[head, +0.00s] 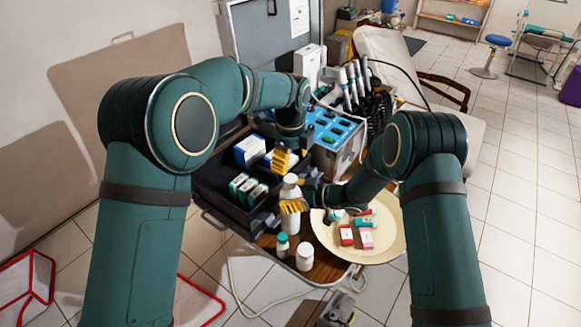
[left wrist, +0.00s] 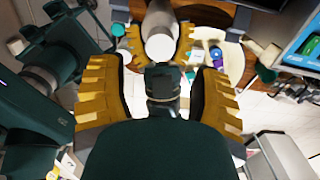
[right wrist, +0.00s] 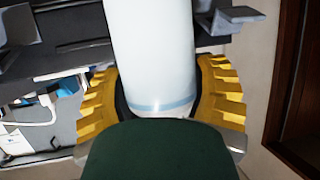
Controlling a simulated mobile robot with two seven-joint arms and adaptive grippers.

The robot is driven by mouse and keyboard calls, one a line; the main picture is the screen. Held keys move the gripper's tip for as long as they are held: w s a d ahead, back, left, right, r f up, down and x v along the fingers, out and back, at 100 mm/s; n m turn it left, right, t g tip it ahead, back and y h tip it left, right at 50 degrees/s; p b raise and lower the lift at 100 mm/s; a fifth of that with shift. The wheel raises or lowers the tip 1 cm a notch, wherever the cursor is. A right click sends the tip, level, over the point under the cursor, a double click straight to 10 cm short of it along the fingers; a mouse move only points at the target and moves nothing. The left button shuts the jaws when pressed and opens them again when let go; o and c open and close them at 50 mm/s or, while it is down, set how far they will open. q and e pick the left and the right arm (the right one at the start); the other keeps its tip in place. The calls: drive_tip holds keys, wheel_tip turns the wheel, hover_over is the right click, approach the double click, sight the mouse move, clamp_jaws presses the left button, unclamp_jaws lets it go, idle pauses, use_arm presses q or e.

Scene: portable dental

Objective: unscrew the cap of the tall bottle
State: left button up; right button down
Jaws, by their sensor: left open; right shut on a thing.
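The tall bottle (head: 290,221) is white and stands upright near the middle of the head view. My right gripper (head: 293,206) is shut around its upper body; the right wrist view shows the white bottle (right wrist: 155,55) between the yellow fingers. The white cap (head: 290,181) sits on top, above the right fingers. My left gripper (head: 284,160) is open and empty, above and slightly behind the cap in the head view. In the left wrist view its spread fingers show, with the round white bottle top (left wrist: 160,46) ahead, between the right gripper's fingers.
A teal-capped small bottle (head: 282,246) and a short white jar (head: 305,257) stand in front of the tall bottle. A cream round tray (head: 386,243) with small boxes lies to the right. A dark case drawer (head: 215,190) with boxes is left; a blue-topped organiser (head: 350,155) stands behind.

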sight(291, 178)
use_arm(q)
drive_tip(key=m, duration=0.4)
drive_tip(key=shift+m, duration=0.3)
drive_tip(key=shift+f, duration=4)
clamp_jaws()
drive_tip(key=n, duration=0.5)
drive_tip(key=shift+n, duration=0.4)
drive_tip(key=n, duration=0.3)
drive_tip(key=shift+n, duration=0.3)
drive_tip(key=n, duration=0.4)
